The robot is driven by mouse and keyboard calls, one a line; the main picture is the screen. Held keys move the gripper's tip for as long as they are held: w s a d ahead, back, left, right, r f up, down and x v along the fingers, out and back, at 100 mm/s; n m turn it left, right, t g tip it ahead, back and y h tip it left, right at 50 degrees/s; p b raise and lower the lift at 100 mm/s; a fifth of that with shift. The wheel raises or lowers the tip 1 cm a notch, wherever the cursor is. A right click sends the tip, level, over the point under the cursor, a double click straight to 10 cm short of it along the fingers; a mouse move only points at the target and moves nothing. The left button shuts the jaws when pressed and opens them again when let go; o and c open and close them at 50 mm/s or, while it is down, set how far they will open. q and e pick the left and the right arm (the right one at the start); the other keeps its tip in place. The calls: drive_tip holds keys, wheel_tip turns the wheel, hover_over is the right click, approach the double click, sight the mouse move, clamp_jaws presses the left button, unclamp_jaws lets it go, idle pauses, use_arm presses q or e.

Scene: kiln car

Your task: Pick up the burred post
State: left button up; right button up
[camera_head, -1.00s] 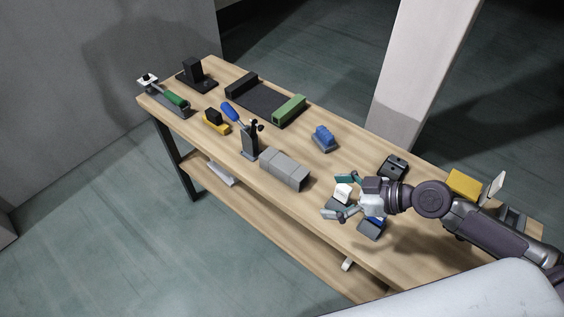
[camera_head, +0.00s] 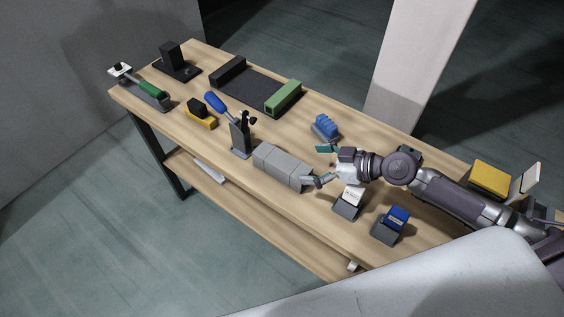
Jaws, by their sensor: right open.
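My right gripper (camera_head: 319,165) is open and empty, with its fingers pointing left. It is at the right end of a row of grey blocks (camera_head: 283,166) lying on the table; the lower finger looks close to the end block, but contact cannot be told. No burr can be made out at this size, so I cannot tell which piece is the burred post. A green block (camera_head: 283,98) and a black block (camera_head: 229,71) stand at either end of a dark mat (camera_head: 248,88). My left gripper is not in view.
The wooden table (camera_head: 300,221) also holds a blue brush-like piece (camera_head: 325,127), a white piece in a grey holder (camera_head: 347,207), a blue piece in another holder (camera_head: 388,232), a yellow block (camera_head: 490,179) and an upright stand with a blue-handled tool (camera_head: 240,137). Bare wood lies between mat and grey blocks.

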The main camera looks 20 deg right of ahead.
sight(283, 160)
drive_tip(key=x, duration=0.3)
drive_tip(key=shift+w+a+f+p, duration=0.1)
drive_tip(key=shift+w+a+p, duration=0.2)
drive_tip(key=shift+p, duration=0.1)
drive_tip(key=shift+w+a+p, duration=0.35)
drive_tip(key=shift+a+p, duration=0.1)
drive_tip(key=p+x, duration=0.1)
drive_tip(key=x, duration=0.2)
drive_tip(key=shift+w+a+f+p, duration=0.15)
drive_tip(key=shift+w+a+p, duration=0.05)
drive_tip(key=shift+w+p, duration=0.1)
drive_tip(key=shift+w+a+f, duration=0.2)
drive_tip(key=shift+f, duration=0.05)
drive_tip(key=shift+s, duration=0.1)
drive_tip(key=shift+c, duration=0.3)
drive_tip(key=shift+c, duration=1.2)
clamp_jaws()
drive_tip(key=shift+r, duration=0.1)
